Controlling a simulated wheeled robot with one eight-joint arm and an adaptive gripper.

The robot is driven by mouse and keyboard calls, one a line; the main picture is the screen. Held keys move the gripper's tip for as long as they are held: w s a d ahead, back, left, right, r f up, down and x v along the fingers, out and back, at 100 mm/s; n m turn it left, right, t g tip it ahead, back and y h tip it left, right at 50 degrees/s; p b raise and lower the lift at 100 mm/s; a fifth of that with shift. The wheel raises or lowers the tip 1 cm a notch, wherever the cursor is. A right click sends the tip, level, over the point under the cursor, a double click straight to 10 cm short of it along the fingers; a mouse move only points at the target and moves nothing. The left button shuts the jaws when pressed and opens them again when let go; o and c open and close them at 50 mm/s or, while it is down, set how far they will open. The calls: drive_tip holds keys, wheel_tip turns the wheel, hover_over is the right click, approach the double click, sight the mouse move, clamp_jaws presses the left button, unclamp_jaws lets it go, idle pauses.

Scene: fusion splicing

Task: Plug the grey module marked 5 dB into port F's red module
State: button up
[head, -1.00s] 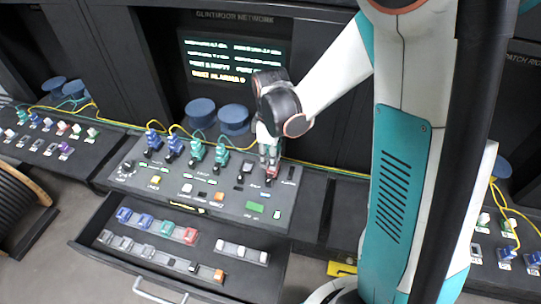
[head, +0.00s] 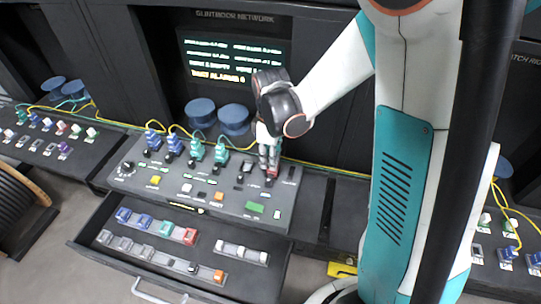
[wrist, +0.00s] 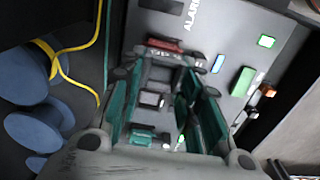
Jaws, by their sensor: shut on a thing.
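My gripper (head: 268,166) is low over the right part of the sloped console. In the wrist view my gripper (wrist: 160,70) has its teal-lined fingers shut on a small grey module (wrist: 160,73), mostly hidden between them. Its marking is too blurred to read. A red module (wrist: 166,46) lies just beyond the fingertips. In the head view the red module (head: 271,173) shows at the fingertips, partly covered. I cannot tell whether the grey module touches the red one or is seated in it.
The console (head: 130,178) carries several blue and teal connectors with yellow cables at its back. The open drawer (head: 100,222) in front holds rows of coloured and grey modules. Blue round spools (head: 234,117) stand behind. A green block (wrist: 243,81) is right of the fingers.

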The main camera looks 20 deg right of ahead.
drive_tip(key=shift+f+b, duration=0.3)
drive_tip(key=shift+f, duration=0.1)
drive_tip(key=o, duration=1)
drive_tip(key=shift+c, duration=0.2)
wheel_tip(320, 180, up, 12)
